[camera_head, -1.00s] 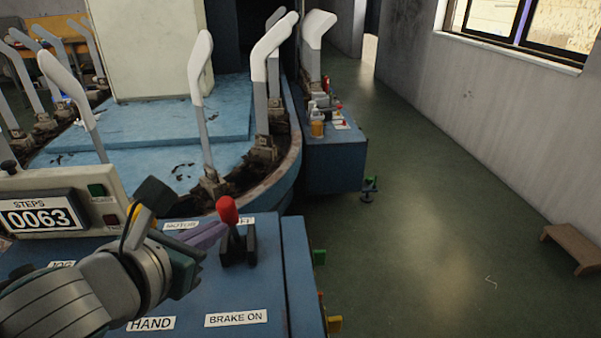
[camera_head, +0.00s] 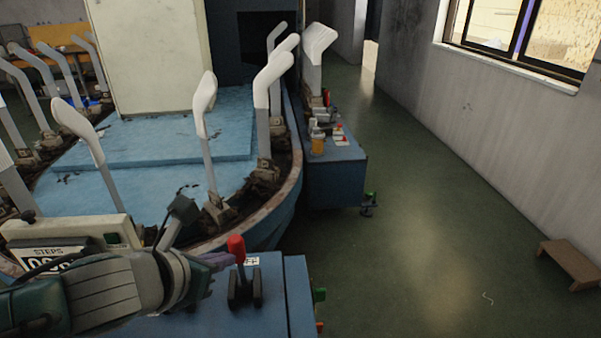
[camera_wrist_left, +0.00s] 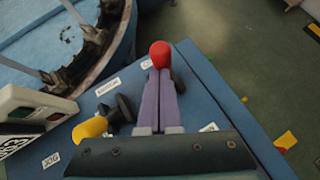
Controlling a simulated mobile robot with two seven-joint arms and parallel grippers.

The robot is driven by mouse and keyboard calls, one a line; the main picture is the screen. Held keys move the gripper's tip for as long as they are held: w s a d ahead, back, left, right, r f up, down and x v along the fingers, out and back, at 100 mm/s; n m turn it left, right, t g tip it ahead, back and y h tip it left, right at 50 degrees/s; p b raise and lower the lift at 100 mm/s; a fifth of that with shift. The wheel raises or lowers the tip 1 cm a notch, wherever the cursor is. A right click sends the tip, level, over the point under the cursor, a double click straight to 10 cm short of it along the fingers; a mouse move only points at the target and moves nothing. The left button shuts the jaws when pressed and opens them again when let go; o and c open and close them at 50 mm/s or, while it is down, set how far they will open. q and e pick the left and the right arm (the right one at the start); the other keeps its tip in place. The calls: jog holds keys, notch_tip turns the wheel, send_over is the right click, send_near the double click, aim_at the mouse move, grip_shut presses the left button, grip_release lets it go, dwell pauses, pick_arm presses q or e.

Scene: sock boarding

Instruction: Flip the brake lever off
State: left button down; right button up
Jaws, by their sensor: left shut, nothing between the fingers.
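The brake lever has a red knob (camera_head: 236,248) on a black base (camera_head: 244,290), standing on the blue control cabinet top (camera_head: 275,285). My left gripper (camera_head: 228,261) reaches in from the left and its purple fingers are shut, with nothing held. The fingertips are close beside the red knob. In the left wrist view the red knob (camera_wrist_left: 160,54) shows just beyond the shut fingertips (camera_wrist_left: 159,75); I cannot tell whether they touch. The lever's base is mostly hidden behind the fingers there. My right gripper is not in view.
A STEPS counter box (camera_head: 70,235) stands at the cabinet's left. A yellow-knobbed control (camera_wrist_left: 90,128) sits left of my fingers. The carousel rim (camera_head: 285,195) with upright white sock forms (camera_head: 204,92) lies behind. A blue cart (camera_head: 335,180) stands farther back.

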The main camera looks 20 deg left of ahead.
pick_arm(q)
jog(key=w+a, duration=0.2)
jog(key=w, duration=0.1)
jog(key=w+a, duration=0.1)
jog(key=shift+w+r, duration=0.15)
jog(key=shift+w, duration=0.05)
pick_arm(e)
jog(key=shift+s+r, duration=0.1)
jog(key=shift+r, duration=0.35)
pick_arm(q)
jog(key=shift+a, duration=0.1)
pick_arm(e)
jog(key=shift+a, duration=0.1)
